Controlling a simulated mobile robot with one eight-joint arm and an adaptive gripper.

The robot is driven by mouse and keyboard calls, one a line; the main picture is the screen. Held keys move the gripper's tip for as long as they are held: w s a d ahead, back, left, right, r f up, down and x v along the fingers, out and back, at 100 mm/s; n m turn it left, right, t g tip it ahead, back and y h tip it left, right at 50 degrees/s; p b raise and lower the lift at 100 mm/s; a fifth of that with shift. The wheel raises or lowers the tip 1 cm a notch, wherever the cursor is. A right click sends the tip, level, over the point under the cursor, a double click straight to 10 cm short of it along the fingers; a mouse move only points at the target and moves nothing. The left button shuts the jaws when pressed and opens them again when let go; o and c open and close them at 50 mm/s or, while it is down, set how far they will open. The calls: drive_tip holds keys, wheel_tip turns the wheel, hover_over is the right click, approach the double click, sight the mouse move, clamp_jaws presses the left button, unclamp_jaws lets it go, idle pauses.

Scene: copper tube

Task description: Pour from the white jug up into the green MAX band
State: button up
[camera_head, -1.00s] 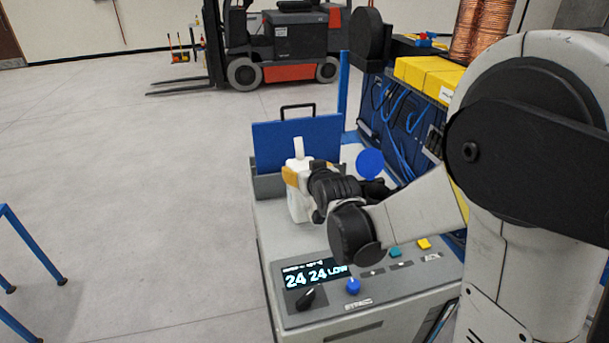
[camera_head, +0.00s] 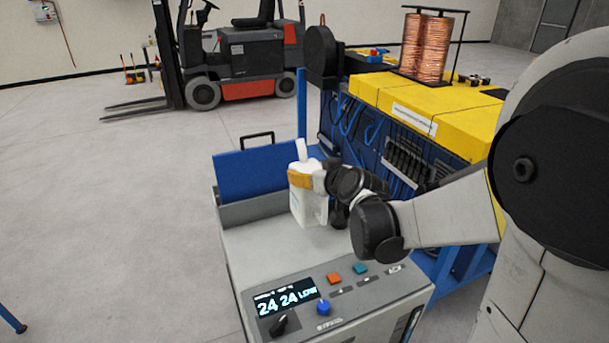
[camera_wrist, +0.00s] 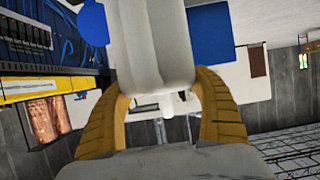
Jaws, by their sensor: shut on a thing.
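The white jug (camera_head: 310,208) is held roughly upright above the back of the grey machine's top, its narrow spout pointing up. My gripper (camera_head: 304,180) is shut on its upper body with yellow-orange fingers. In the wrist view the jug (camera_wrist: 160,45) fills the centre between the two fingers of my gripper (camera_wrist: 162,90). Something blue shows just behind the jug in the head view; a rounded blue piece (camera_wrist: 92,24) shows beside it in the wrist view. The machine's display (camera_head: 285,298) reads 24 24 LOW. No green MAX band or filling opening is visible.
A blue upright panel (camera_head: 255,172) stands in a grey holder left of the jug. Coloured buttons and knobs line the machine's front (camera_head: 330,300). A blue and yellow bench (camera_head: 415,108) with copper coils stands behind right. A forklift (camera_head: 240,60) is far back; the left floor is open.

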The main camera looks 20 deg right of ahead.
wheel_tip(320, 180, up, 15)
drive_tip(key=p, duration=1.1)
drive_tip(key=shift+r, duration=0.15)
